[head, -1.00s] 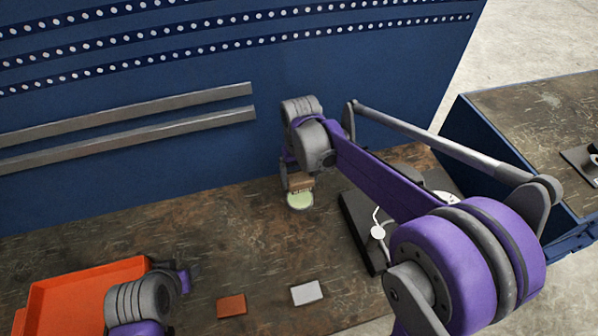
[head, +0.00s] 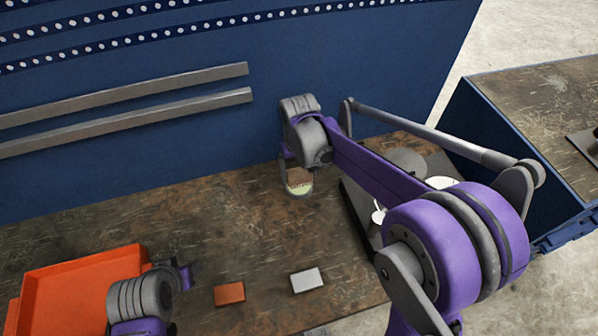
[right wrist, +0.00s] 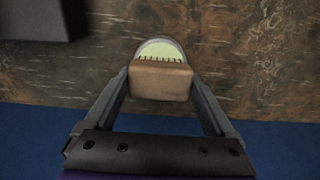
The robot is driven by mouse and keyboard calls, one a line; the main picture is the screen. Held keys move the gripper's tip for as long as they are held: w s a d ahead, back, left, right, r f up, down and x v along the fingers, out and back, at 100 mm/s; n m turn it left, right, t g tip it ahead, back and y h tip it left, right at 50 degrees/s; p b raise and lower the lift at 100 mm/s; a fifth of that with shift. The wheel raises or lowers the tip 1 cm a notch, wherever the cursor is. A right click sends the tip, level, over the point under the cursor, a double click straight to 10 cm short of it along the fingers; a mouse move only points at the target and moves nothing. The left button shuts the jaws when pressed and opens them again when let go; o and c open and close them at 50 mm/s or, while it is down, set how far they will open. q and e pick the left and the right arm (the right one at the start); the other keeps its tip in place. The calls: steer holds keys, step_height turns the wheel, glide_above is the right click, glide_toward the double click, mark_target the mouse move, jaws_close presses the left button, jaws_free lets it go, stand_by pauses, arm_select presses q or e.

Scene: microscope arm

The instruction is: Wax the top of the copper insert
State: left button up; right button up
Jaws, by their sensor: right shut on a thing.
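My right gripper (head: 299,188) is shut on a brown brush-like block (right wrist: 161,80) with a row of thin dark bristles. The block is over a round container with a pale yellow-green top (right wrist: 161,49), which also shows in the head view (head: 300,190). I cannot tell whether the bristles touch the pale surface. A flat copper-coloured block (head: 229,293) lies on the bench, apart from both grippers. My left gripper (head: 184,277) is at the lower left beside the orange tray; its fingers are not clear.
A light grey block (head: 307,280) lies right of the copper-coloured one. An orange tray (head: 75,285) stands at the left. A black base (head: 354,215) with round light parts sits partly behind my right arm. The blue wall (head: 200,150) closes the back.

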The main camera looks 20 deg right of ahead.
mark_target(299, 174)
arm_select(q)
steer(key=shift+s+f+b, duration=0.25)
steer(key=shift+f+b, duration=0.15)
steer(key=shift+f, duration=0.15)
arm_select(e)
steer(key=shift+s+f, duration=0.1)
steer(key=shift+f, duration=0.5)
stand_by(1.2)
steer(key=shift+r+p, duration=1.55)
steer(key=shift+r, duration=2.05)
arm_select(q)
steer(key=r, duration=0.1)
steer(key=w+r, duration=0.1)
steer(key=r, duration=0.1)
steer(key=w+r, duration=0.1)
steer(key=shift+r, duration=0.3)
steer(key=shift+s, duration=0.15)
arm_select(e)
steer(key=shift+f, duration=0.1)
